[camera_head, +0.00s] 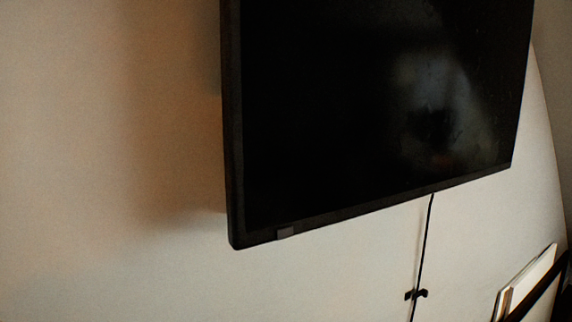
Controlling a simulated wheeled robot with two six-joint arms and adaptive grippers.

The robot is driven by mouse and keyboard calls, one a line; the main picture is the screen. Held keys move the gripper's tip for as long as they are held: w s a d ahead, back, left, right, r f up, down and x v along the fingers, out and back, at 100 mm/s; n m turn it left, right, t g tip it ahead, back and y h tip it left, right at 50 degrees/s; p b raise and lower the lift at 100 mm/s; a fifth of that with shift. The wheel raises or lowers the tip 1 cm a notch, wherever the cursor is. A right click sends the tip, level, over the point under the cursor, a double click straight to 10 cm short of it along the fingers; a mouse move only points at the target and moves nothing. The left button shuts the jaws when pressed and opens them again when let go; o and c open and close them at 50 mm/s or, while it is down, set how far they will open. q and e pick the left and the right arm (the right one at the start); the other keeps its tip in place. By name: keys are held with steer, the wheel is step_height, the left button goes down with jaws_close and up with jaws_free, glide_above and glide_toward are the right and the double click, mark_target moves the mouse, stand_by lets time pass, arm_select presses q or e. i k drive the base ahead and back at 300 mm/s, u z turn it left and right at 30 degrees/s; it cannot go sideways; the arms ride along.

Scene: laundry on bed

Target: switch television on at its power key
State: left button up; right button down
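A wide black television (370,110) hangs on the pale wall and fills the upper right of the head view. Its top edge is cut off by the frame. Its screen is dark, with only a dim, hazy reflection at the right. A small grey rectangular piece (286,232) sits on the lower frame near the bottom left corner; I cannot tell for certain whether it is the power key. Neither of my grippers is in view.
A black cable (426,240) runs down the wall from under the television, through a small black clip (416,295). Pale flat items (527,281) stand in a dark-edged holder at the lower right. The wall (100,180) at left is bare.

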mark_target(284, 232)
steer(key=z, duration=2.4)
steer(key=k, duration=1.3)
steer(key=u, duration=2.25)
